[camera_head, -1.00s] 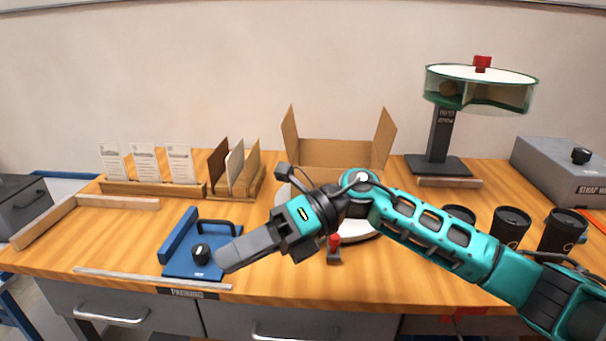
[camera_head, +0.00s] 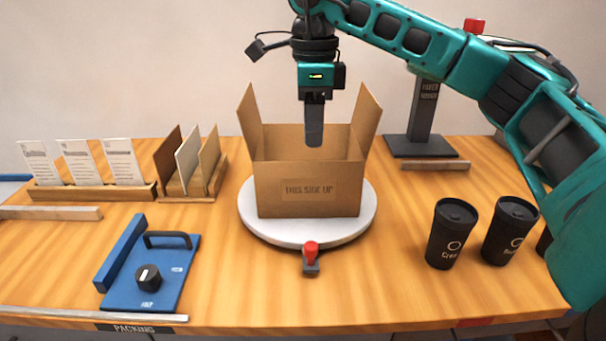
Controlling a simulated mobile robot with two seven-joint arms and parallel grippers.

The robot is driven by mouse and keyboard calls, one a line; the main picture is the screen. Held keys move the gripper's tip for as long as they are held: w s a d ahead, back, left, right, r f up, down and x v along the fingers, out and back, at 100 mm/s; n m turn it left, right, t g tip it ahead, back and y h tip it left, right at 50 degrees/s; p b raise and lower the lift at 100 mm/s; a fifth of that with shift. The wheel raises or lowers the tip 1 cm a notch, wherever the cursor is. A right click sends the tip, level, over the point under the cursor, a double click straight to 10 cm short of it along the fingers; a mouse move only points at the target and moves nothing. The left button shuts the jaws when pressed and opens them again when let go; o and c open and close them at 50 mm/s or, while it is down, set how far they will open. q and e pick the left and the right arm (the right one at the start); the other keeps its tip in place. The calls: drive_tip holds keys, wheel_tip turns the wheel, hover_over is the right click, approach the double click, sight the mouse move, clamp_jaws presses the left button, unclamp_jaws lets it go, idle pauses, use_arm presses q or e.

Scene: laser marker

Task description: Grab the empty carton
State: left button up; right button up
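The open brown carton (camera_head: 308,190) stands upright on a round white turntable (camera_head: 255,226) in the middle of the table. Its side flaps stick up and out, and its front reads "THIS SIDE UP". The carton's floor is hidden by its front wall. My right gripper (camera_head: 314,138) points straight down over the carton's opening, its tip in front of the back wall in the picture. Its fingers line up with the view, so I cannot tell whether they are open or shut. My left gripper is not in view.
A small red-topped post (camera_head: 311,256) stands in front of the turntable. Black cups (camera_head: 452,233) stand at the right. A blue fixture (camera_head: 150,272) lies front left, with a card rack (camera_head: 95,190) and panel holder (camera_head: 190,184) behind it. A dark stand (camera_head: 424,120) is at back right.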

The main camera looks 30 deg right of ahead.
sight(307, 168)
drive_tip(key=f, duration=0.9)
drive_tip(key=shift+w+a+f+b, duration=0.15)
drive_tip(key=shift+w+f+b, duration=0.1)
drive_tip(key=shift+f+b, duration=0.1)
clamp_jaws()
drive_tip(key=shift+r, duration=0.1)
idle(0.9)
